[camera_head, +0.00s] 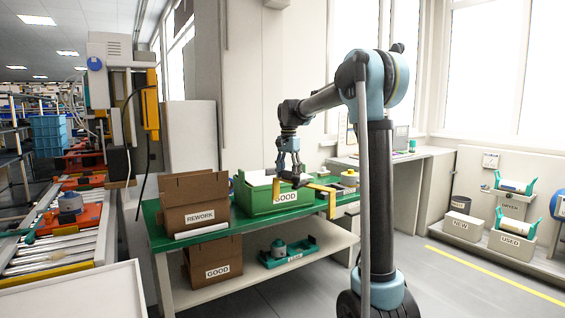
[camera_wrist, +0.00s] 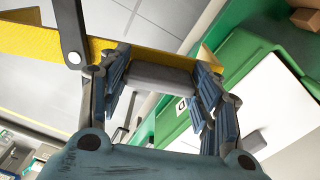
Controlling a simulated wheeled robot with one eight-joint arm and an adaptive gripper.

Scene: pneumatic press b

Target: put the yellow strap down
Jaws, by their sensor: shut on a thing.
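The yellow strap (camera_head: 332,205) is a bent flat band, held in the air beside the green bin marked GOOD (camera_head: 255,207). My gripper (camera_head: 290,174) is above the bin's front side. In the wrist view, my gripper (camera_wrist: 160,77) is shut on a grey grip piece of the strap, between its two blue-grey fingers. The strap (camera_wrist: 35,42) also shows there, running across the top behind the fingers, with a dark lever crossing it. The bin (camera_wrist: 240,58) lies to the right below, with a white surface inside. The bin hides part of the bench behind it.
The green bench top (camera_head: 155,236) carries the cardboard REWORK box (camera_head: 190,192) left of the bin. A lower shelf holds a GOOD box (camera_head: 212,268) and a green tray (camera_head: 305,246). A conveyor (camera_head: 60,254) runs at the left. Floor in front is clear.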

